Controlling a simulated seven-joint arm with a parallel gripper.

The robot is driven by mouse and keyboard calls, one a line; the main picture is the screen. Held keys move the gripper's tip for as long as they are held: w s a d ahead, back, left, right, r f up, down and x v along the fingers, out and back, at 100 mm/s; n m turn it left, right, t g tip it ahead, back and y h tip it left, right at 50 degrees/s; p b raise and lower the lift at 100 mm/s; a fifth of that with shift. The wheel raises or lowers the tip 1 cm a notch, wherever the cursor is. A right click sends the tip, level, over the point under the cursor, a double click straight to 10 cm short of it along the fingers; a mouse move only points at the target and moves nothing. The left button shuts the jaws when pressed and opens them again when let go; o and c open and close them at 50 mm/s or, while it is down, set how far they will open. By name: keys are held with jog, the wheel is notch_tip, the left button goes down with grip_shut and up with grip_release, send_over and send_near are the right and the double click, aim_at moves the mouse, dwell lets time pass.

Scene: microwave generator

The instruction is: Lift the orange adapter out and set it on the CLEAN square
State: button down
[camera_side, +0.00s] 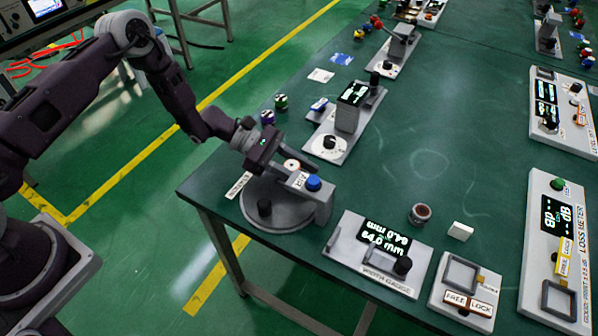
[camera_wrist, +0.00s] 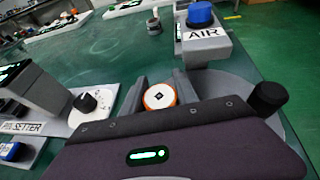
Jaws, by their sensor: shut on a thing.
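The orange adapter (camera_wrist: 159,97) shows in the wrist view as a round piece with a white top, an orange rim and a dark diamond mark. My gripper (camera_wrist: 160,92) is shut on the orange adapter, with one finger on each side of it. In the side view the adapter (camera_side: 291,165) is at my gripper (camera_side: 287,166), over the grey round station (camera_side: 277,216) with the blue AIR button (camera_side: 313,183). Its underside is hidden, so I cannot tell whether it touches the station. A white label (camera_side: 238,186) lies at the station's left; I cannot read it surely, and no CLEAN square is clearly identifiable.
A black knob (camera_side: 264,207) stands on the station's front. The width gauge (camera_side: 375,252) is to its right, and a setter with a dial (camera_side: 331,143) is behind. A brown-rimmed cup (camera_side: 419,213) and white block (camera_side: 461,231) stand farther right. The table's middle is clear.

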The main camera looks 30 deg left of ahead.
jog(key=s+a, duration=0.1)
jog(key=a, duration=1)
jog(key=s+a+r, duration=0.1)
jog(key=a, duration=0.5)
jog(key=shift+s+r, duration=0.1)
jog(key=shift+s, duration=0.2)
jog(key=w+r, duration=0.6)
jog(key=w, duration=0.1)
jog(key=f, duration=0.6)
jog(key=w+d+f, duration=0.1)
jog(key=f, duration=0.2)
jog(key=shift+f, duration=0.15)
jog(key=c, duration=0.9)
grip_release()
jog(key=shift+c, duration=0.2)
